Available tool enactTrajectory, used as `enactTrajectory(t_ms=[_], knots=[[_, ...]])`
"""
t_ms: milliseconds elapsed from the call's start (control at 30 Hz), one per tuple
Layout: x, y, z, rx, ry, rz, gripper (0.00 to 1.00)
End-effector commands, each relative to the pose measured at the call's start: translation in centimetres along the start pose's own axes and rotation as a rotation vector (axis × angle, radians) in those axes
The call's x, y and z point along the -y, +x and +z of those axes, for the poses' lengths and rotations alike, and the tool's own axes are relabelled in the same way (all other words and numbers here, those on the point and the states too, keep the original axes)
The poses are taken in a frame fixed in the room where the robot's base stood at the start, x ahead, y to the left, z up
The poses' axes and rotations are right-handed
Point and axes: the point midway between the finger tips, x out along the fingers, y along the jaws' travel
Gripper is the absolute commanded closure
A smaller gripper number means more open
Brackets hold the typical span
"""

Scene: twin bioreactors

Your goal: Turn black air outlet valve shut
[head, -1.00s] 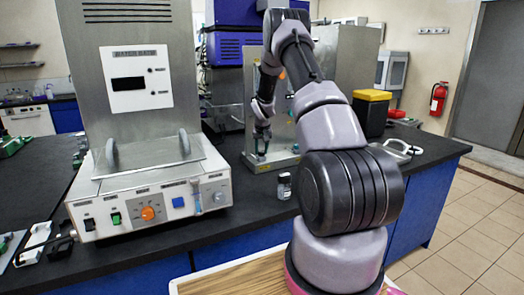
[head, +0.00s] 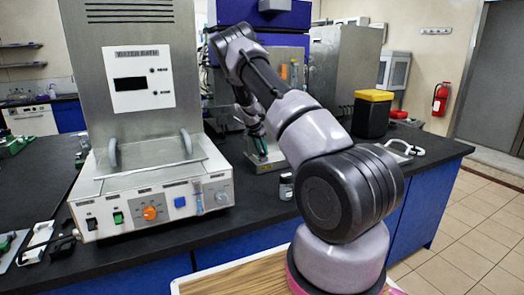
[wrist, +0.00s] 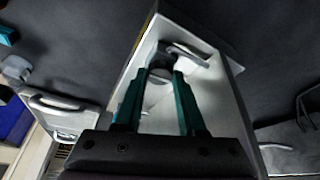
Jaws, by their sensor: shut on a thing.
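My gripper (wrist: 161,66) shows in the wrist view with its two teal fingers close around a small dark knob (wrist: 161,74), which appears to be the black air outlet valve. The knob is at the fingertips, in front of a pale metal plate (wrist: 210,95). The fingers partly hide it, and its turn angle cannot be told. The valve itself is too small and covered to make out there.
The water bath (head: 150,200) stands on the black bench to the left of the stand. A small vial (head: 286,187) stands in front of the stand. A black bin with a yellow lid (head: 372,113) is at the right.

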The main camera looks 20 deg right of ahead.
Motion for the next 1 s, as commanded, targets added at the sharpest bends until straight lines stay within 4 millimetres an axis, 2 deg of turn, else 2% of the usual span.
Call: enactTrajectory(t_ms=[667, 700, 733, 767, 1000], knots=[[0.06, 0.07, 0.18, 0.003, 0.052, 0.022, 1.0], [0.06, 0.07, 0.18, 0.003, 0.051, 0.022, 0.45], [0.06, 0.07, 0.17, 0.003, 0.051, 0.022, 0.34], [0.06, 0.07, 0.16, 0.003, 0.051, 0.022, 0.31], [0.05, 0.04, 0.09, 0.002, 0.05, 0.021, 0.31]])
